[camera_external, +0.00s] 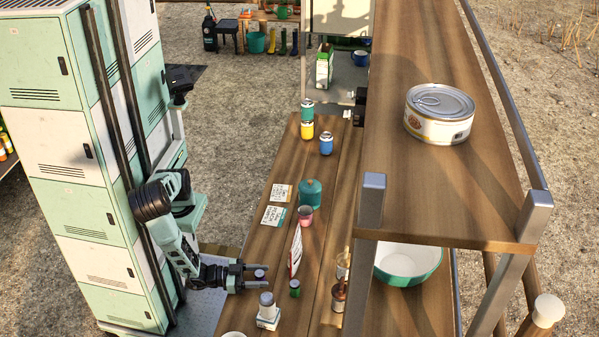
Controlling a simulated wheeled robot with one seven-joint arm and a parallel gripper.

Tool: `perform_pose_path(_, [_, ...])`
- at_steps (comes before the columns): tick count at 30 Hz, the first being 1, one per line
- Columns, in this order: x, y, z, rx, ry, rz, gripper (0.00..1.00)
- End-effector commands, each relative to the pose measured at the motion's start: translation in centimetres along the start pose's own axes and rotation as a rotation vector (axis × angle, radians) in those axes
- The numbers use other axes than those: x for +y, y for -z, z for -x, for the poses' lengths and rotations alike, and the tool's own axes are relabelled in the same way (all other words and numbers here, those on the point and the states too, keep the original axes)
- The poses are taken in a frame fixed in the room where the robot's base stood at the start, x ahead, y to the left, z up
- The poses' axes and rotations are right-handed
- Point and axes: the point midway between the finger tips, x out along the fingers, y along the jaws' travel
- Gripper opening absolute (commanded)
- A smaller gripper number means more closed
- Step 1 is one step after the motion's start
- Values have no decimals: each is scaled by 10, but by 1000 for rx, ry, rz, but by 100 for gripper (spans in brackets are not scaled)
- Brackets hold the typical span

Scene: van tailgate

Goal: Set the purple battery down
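My gripper (258,277) is at the near left of the wooden tailgate table (262,243), with its fingers pointing right. A small upright cylinder with a pale top and a dark, purplish side sits between the fingers; it appears to be the purple battery (259,274). The fingers look closed on its two sides. Its lower part is hidden, and I cannot tell whether its base touches the wood. A similar small green battery (295,288) stands upright to the right of the fingertips, apart from them.
A white box-like item with a grey top (268,312) stands just below the gripper. A leaning white-and-red card (295,251), pink cup (305,215) and teal canister (311,193) stand farther up. Two flat labels (273,215) lie left. A shelf with a tin (439,114) overhangs the right.

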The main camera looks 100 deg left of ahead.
Motion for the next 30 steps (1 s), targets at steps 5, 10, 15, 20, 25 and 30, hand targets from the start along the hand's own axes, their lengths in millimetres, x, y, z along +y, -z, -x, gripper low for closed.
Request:
perform_pose_path(5, [0, 0, 0, 0, 0, 0, 51])
perform_pose_path(10, [0, 6, 0, 0, 0, 1, 51])
perform_pose_path(15, [1, 3, 24, -2, -4, 1, 51])
perform_pose_path(20, [1, 2, 59, -2, -5, 2, 51])
perform_pose_path(25, [1, 3, 92, -1, -4, 0, 51])
perform_pose_path(30, [1, 4, 113, 0, -2, 2, 51])
